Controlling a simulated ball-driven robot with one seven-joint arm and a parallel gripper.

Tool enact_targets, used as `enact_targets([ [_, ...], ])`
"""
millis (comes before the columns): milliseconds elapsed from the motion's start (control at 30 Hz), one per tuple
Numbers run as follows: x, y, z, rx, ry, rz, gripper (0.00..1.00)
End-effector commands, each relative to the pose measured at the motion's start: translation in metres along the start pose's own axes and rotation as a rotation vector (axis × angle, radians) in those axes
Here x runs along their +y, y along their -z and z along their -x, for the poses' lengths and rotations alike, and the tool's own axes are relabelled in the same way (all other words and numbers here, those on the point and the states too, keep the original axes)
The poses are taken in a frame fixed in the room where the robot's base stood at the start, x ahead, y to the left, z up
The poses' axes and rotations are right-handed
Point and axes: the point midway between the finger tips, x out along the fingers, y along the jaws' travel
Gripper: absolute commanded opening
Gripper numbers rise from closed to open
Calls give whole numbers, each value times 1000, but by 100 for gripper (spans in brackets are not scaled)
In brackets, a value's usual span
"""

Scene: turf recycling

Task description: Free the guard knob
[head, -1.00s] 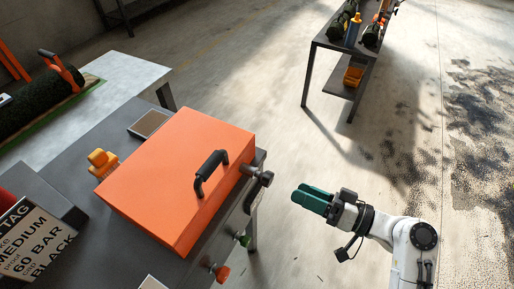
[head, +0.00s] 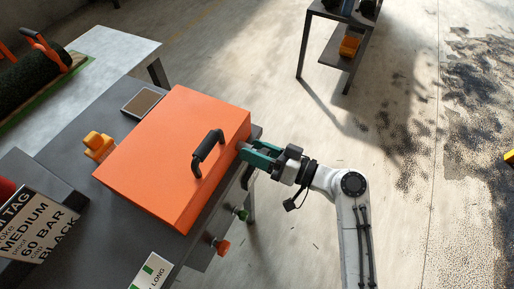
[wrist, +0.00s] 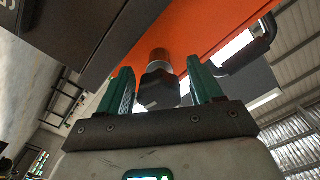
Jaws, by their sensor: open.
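The guard is a large orange box-shaped cover (head: 160,145) on the dark grey bench, with a black handle (head: 208,150) on it. The guard knob (wrist: 160,88) is dark and lobed, on a short round shaft at the guard's side. In the head view my gripper (head: 246,153) is at the guard's right edge and mostly hides the knob. In the wrist view my gripper (wrist: 163,90) is open, with one green finger on each side of the knob. A gap shows beside the knob, and I cannot tell whether either finger touches it.
An orange knob (head: 222,246) and a green knob (head: 241,214) stick out from the bench front below. A yellow-orange brush-like item (head: 98,145) and a framed pad (head: 143,102) lie behind the guard. Open floor lies to the right.

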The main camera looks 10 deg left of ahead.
Motion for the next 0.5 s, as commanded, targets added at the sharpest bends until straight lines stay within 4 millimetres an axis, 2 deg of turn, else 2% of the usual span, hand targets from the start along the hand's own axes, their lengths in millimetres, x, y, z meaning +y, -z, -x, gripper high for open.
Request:
enact_targets([
  [300,0,0,-2,0,-1,0,64],
  [500,0,0,-2,0,0,-1,45],
])
